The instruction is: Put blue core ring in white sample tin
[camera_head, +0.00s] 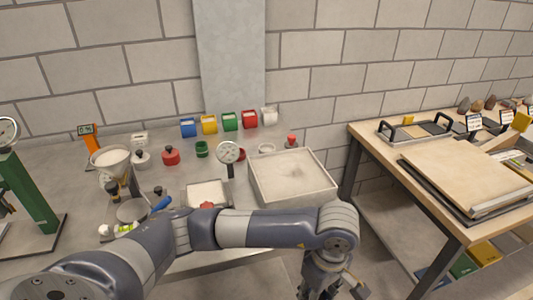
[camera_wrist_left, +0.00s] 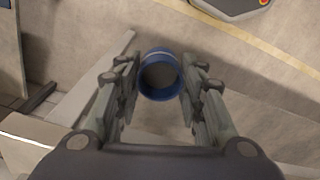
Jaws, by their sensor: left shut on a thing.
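My left gripper (camera_head: 325,285) is past the right front edge of the grey table, over the gap between the two tables. In the left wrist view its fingers (camera_wrist_left: 160,80) are shut on the blue core ring (camera_wrist_left: 160,53), with the ring's open end facing the camera. The ring cannot be made out in the head view. A white open container (camera_head: 269,117) stands at the right end of a coloured row at the back. A small white knobbed pot (camera_head: 142,160) stands further left. I cannot tell which is the white sample tin. My right gripper is out of view.
Red (camera_head: 171,157) and green (camera_head: 202,150) pots stand behind. A wooden table (camera_head: 462,222) with a board is at right.

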